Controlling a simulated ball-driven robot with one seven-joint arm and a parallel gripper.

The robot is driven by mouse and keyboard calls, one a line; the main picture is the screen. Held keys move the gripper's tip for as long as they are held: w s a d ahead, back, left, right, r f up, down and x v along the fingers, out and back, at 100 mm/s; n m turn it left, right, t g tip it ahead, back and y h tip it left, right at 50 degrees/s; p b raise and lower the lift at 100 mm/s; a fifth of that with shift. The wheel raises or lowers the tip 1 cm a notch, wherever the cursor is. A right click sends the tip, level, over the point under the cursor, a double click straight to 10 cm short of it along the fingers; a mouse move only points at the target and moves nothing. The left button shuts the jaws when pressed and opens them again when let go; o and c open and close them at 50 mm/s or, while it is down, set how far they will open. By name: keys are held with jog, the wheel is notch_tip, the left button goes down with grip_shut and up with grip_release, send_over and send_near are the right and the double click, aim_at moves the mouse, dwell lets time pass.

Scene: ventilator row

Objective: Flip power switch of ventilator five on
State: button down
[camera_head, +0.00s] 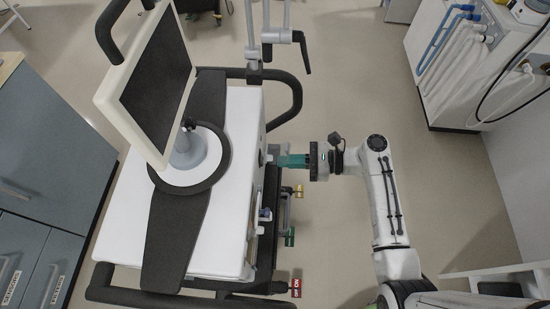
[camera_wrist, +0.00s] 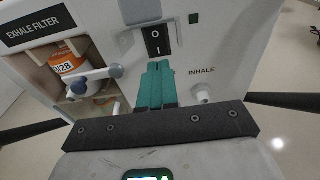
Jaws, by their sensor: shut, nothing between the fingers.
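The ventilator (camera_head: 225,215) is a white machine with a tilted monitor (camera_head: 155,80) on top; no number five shows on it. In the wrist view its face has a black rocker power switch (camera_wrist: 156,40), marked O above and I below. My gripper (camera_head: 282,160) reaches this face from the right in the head view. Its teal fingers are shut together and empty. In the wrist view the fingertips (camera_wrist: 159,66) are just below the I end of the switch. I cannot tell whether they touch it or which way the rocker is tilted.
Left of the switch are an EXHALE FILTER recess with an orange-labelled canister (camera_wrist: 75,65) and a blue-knobbed lever (camera_wrist: 95,78). An INHALE port (camera_wrist: 203,93) is at right. Black rails (camera_head: 290,95) flank the ventilator. A grey cabinet (camera_head: 50,150) stands left.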

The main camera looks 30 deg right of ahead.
aim_at(261, 159)
jog(key=shift+x, duration=1.85)
jog(key=shift+p, duration=0.35)
jog(key=shift+w+a, duration=0.1)
